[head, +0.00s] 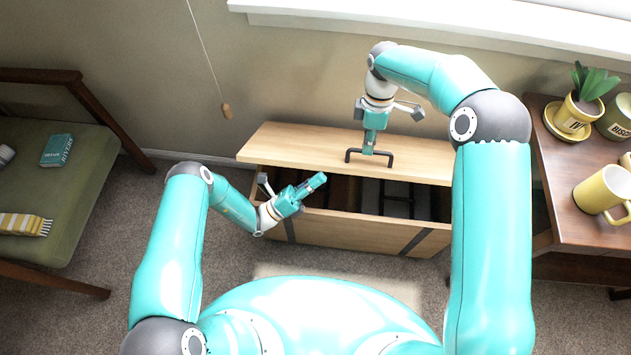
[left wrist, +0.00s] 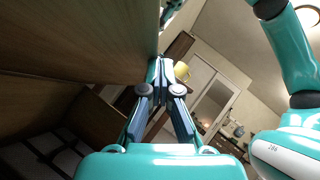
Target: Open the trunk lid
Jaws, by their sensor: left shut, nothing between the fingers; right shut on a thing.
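The trunk (head: 350,232) is a light wooden box with dark straps, standing against the wall. Its lid (head: 290,143) is raised, and the dark interior shows below the lid's front edge. My right gripper (head: 369,150) is shut on the black lid handle (head: 388,158) on top of the lid. My left gripper (head: 322,179) is shut and empty, in front of the opening near the lid's front edge; I cannot tell if it touches the lid. In the left wrist view, its closed fingers (left wrist: 160,80) are beside a large brown wooden surface, probably the lid.
A green-cushioned chair (head: 60,180) with a teal book (head: 57,150) stands at left. A wooden side table (head: 555,200) at right holds a potted plant (head: 586,85) and yellow mug (head: 603,190). A pull cord (head: 227,111) hangs behind the trunk. A white sill (head: 430,22) runs above.

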